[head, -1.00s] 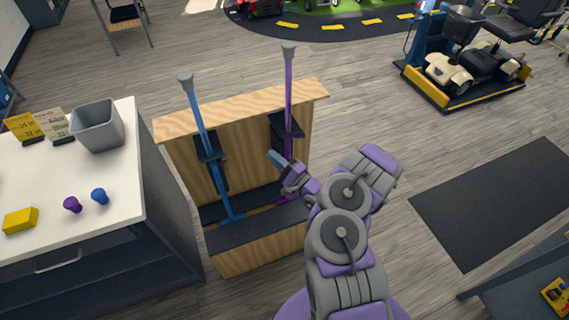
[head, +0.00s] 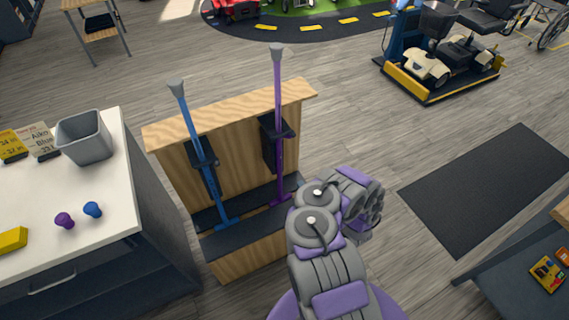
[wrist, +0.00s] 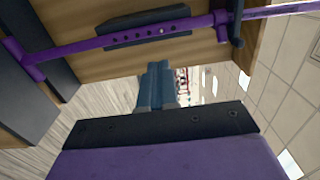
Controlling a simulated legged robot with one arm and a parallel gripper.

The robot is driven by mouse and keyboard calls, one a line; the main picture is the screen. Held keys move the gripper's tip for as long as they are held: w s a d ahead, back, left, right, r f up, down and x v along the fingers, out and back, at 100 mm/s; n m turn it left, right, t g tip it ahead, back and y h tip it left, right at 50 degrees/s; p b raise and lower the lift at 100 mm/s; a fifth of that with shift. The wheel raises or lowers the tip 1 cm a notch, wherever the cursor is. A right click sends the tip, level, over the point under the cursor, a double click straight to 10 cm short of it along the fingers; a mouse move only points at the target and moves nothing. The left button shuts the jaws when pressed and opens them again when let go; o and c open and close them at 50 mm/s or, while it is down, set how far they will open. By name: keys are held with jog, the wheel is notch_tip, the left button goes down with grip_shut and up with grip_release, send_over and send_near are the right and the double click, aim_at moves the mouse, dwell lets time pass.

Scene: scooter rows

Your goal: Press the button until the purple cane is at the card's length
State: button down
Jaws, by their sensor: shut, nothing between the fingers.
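The purple cane (head: 278,125) stands upright in a dark holder on the right of a wooden stand. In the wrist view the purple cane (wrist: 130,40) runs across the top, with a row of dark holes and one pale spot that may be the button. My gripper (wrist: 157,72) is shut and empty, its blue-grey fingers apart from the cane. In the head view my folded arm hides the fingers. Two cards, a yellow one (head: 12,146) and a beige one (head: 42,141), stand on the white counter. Their writing is too small to read surely.
A blue cane (head: 197,150) stands left in the wooden stand (head: 230,115). The white counter (head: 100,185) holds a grey bin (head: 85,138), a purple knob (head: 64,221), a blue knob (head: 92,210) and a yellow block (head: 12,240). A dark mat (head: 490,190) lies on open floor at right.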

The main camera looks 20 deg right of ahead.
aim_at(281, 158)
jog(key=w+b, duration=0.1)
jog(key=w, duration=0.3)
jog(key=w+b, duration=0.1)
jog(key=w, duration=0.4)
jog(key=w+a+b, duration=0.1)
jog(key=w+b, duration=0.1)
jog(key=w, duration=0.3)
